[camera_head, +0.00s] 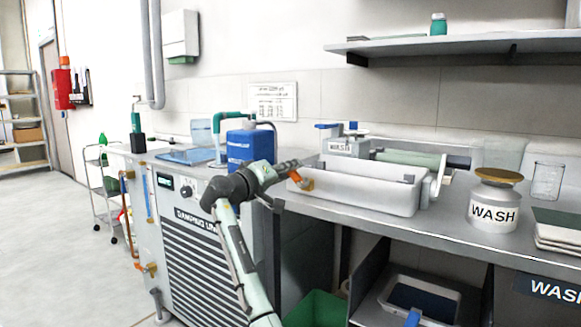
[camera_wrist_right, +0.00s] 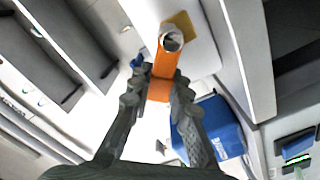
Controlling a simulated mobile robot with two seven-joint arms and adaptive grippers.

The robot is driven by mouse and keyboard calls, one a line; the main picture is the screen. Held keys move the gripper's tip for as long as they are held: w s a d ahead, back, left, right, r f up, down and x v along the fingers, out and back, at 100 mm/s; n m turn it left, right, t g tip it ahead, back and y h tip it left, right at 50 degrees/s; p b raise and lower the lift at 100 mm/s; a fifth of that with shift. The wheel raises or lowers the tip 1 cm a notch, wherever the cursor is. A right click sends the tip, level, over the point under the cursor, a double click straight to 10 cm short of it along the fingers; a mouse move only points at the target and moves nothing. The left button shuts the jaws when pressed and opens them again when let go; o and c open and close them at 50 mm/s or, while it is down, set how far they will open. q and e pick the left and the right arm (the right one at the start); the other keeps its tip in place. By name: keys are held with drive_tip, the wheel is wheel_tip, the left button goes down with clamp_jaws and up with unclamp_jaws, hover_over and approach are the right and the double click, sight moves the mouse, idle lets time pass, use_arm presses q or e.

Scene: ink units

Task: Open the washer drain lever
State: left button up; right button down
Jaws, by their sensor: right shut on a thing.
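The washer (camera_head: 362,190) is a white basin with rollers on the bench, at the right of centre in the head view. Its orange drain lever (camera_head: 296,177) sticks out at the basin's left front corner, beside a brass-coloured fitting (camera_head: 308,185). My right gripper (camera_head: 290,169) reaches to this corner and is shut on the lever. In the right wrist view the orange lever (camera_wrist_right: 163,65) runs between the fingertips of the right gripper (camera_wrist_right: 159,90), with a round metal end at its top. The fingers hide part of the lever. My left gripper is not in view.
A damping unit (camera_head: 190,235) with a blue container (camera_head: 250,147) on top stands left of the bench. A WASH canister (camera_head: 494,203) and stacked sheets (camera_head: 558,230) are on the bench at right. A shelf (camera_head: 460,46) hangs above. Open floor lies at far left.

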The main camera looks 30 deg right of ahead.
idle(0.4)
drive_tip(key=c, duration=1.4)
unclamp_jaws()
drive_tip(key=shift+a, duration=0.15)
drive_tip(key=v, duration=1.1)
drive_tip(key=shift+s+a, duration=0.2)
drive_tip(key=shift+a, duration=0.15)
